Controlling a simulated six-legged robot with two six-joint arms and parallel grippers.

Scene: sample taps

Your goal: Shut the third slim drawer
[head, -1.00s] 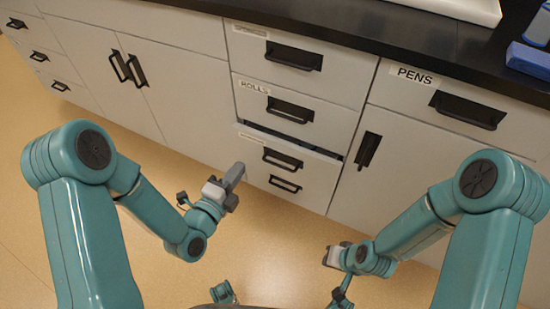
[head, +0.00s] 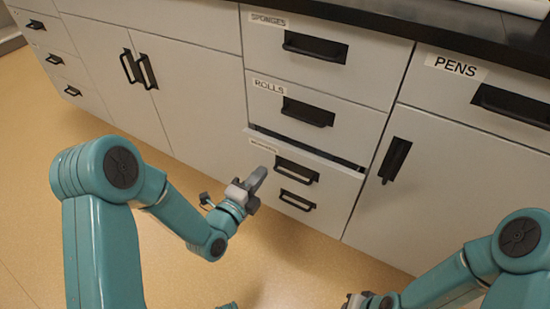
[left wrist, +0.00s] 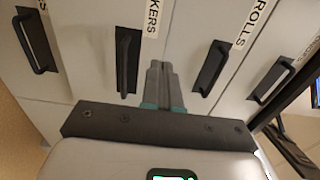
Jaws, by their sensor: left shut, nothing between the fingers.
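The third slim drawer (head: 333,180) is in the middle column, below the ROLLS drawer (head: 345,122). It stands slightly open, with a dark gap along its top edge. Its black handle (head: 297,171) and small label (head: 264,146) show; the label ends in "KERS" in the left wrist view (left wrist: 153,18). My left gripper (head: 258,180) is shut and empty, just left of the drawer front in the head view. Its fingers (left wrist: 158,72) point at the drawer fronts in the left wrist view; I cannot tell whether they touch. My right gripper (head: 357,301) is cut off at the bottom edge.
The SPONGES drawer (head: 370,70) is at the top of the column; another handle (head: 297,201) sits below the third drawer's. A cupboard door with an upright handle (head: 394,160) and the PENS drawer (head: 443,92) are to the right. Tan floor (head: 285,265) lies clear below.

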